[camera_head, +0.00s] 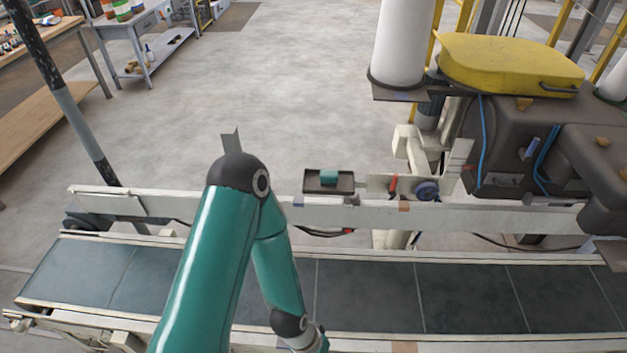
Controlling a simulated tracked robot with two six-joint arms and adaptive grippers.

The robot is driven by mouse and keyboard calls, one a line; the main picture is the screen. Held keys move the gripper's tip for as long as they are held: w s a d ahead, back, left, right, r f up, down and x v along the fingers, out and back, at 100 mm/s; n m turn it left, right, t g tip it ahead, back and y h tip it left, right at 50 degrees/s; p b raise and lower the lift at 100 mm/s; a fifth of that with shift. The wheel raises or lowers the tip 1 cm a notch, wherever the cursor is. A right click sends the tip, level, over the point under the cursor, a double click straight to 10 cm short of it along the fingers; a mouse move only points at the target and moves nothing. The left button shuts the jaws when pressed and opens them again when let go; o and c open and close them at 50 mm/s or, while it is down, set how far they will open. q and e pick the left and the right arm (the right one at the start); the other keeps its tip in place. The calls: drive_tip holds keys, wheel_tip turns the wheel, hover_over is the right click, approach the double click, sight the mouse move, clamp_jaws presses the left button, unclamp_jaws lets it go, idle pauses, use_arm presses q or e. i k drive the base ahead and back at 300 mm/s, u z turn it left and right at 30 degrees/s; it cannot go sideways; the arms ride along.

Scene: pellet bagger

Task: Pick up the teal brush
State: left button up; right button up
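A small teal block-shaped thing, which looks like the teal brush (329,176), lies in a dark shallow tray (311,189) near the middle of the view. The tray is at the conveyor's far rail. One of my teal arms rises from the bottom, bends at a dark elbow left of the tray, and its forearm runs back down to the bottom edge. The gripper on it is cut off below the frame. My other gripper is not in view. No gripper is seen at the brush.
A conveyor belt (370,295) runs across the front, with a pale far rail (480,217). Right of the tray are a red-handled item (392,186) and a blue round part (427,190). A dark machine with a yellow lid (510,62) stands at right. A dark post (75,115) stands at left.

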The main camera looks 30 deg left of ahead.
sight(327, 178)
drive_tip(key=z, duration=0.15)
drive_tip(key=i, duration=0.95)
drive_tip(key=u, duration=0.1)
